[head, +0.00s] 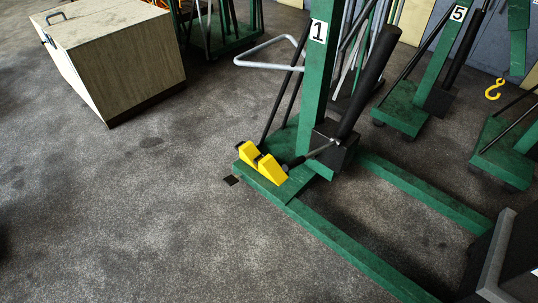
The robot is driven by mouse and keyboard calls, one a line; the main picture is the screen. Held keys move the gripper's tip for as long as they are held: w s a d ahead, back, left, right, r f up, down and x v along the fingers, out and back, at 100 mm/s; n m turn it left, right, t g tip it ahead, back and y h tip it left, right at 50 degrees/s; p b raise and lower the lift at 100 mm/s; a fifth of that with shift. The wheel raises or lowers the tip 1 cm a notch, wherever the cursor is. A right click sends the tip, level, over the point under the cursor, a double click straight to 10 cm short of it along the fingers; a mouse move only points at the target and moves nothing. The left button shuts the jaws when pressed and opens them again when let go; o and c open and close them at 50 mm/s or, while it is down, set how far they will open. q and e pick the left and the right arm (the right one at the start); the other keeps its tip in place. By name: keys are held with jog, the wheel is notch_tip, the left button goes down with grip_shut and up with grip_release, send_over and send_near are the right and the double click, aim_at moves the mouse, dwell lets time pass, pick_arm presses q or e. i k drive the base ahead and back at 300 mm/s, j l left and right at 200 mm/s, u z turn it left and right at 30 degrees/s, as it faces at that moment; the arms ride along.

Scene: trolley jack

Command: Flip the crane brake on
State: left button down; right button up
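A green crane (312,90) with a white number 1 plate stands on the concrete floor, right of the picture's middle. At its foot, on the green base plate, is the yellow brake (270,170). It shows as two yellow wedge-shaped parts side by side with a dark part between them. I cannot tell from this view whether the brake is on or off. A black cylinder (368,85) slants up beside the crane's mast. Neither of my grippers is in view, and nothing of mine is seen touching the brake.
The crane's green legs (352,253) run along the floor toward the lower right. A large wooden box (120,60) stands at the upper left. A crane numbered 5 (430,85) and a yellow hook (494,90) are behind at right. Left and front floor is clear.

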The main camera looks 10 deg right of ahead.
aim_at(231, 180)
jog(key=i+j+z, duration=0.45)
jog(key=j+z, duration=0.15)
jog(key=i+j+z, duration=0.15)
jog(key=j+z, duration=0.15)
jog(key=i+j+z, duration=0.1)
jog(key=j+z, duration=0.2)
jog(key=j, duration=0.15)
jog(key=i+j+z, duration=0.1)
jog(key=j+z, duration=0.2)
jog(key=j, duration=0.15)
